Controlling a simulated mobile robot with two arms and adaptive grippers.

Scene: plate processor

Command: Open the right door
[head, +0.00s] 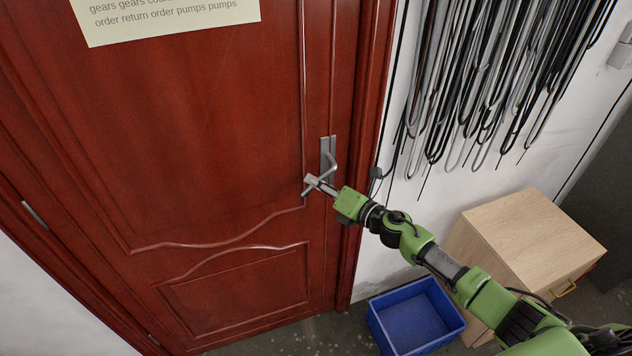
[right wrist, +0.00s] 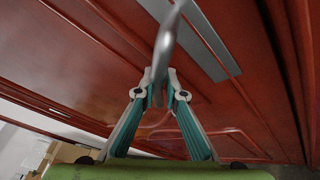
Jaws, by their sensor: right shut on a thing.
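The red wooden door (head: 215,130) fills the left and middle of the head view and looks closed in its frame. Its metal lever handle (head: 331,166) sits on a grey plate near the door's right edge. My right gripper (head: 310,183) is at the handle. In the right wrist view the handle (right wrist: 168,45) runs down between the fingers of my right gripper (right wrist: 160,92), which are shut on it. The grey handle plate (right wrist: 205,40) lies behind. My left gripper is in neither view.
A blue bin (head: 413,318) stands on the floor right of the door, beside a light wooden cabinet (head: 530,235). Dark and grey cables (head: 490,80) hang on the white wall. A paper sign (head: 165,15) is on the door's upper part.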

